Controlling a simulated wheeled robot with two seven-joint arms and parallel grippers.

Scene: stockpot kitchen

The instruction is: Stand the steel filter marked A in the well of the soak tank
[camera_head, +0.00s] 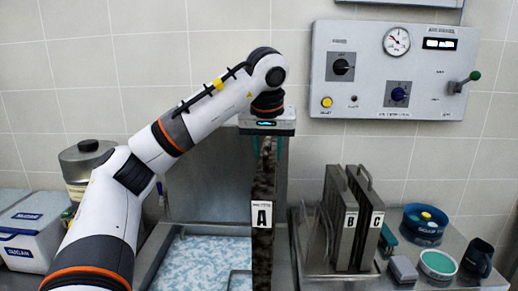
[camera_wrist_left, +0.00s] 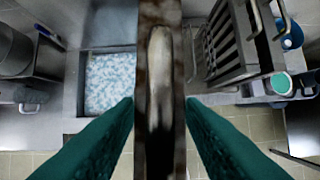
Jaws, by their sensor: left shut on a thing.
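The filter marked A (camera_head: 264,180) is a thin plate with grimy brown edges and a white A label. It hangs upright from my left gripper (camera_head: 268,146), whose teal fingers are shut on its top. In the left wrist view the filter (camera_wrist_left: 160,60) runs between the fingers (camera_wrist_left: 160,108), edge-on. The soak tank (camera_head: 163,252) lies at the left, with bluish foamy liquid in its well. The liquid also shows left of the filter in the left wrist view (camera_wrist_left: 110,82). The filter hides the tank's right side in the head view. Its lower end is out of view.
Filters B (camera_head: 344,225) and C (camera_head: 370,225) stand in a rack on a steel tray (camera_head: 325,283) to the right. A blue tub (camera_head: 425,228), a teal-topped tin (camera_head: 438,264) and a black mug (camera_head: 478,258) are farther right. A white cooler (camera_head: 30,235) and a steel pot (camera_head: 85,160) stand left.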

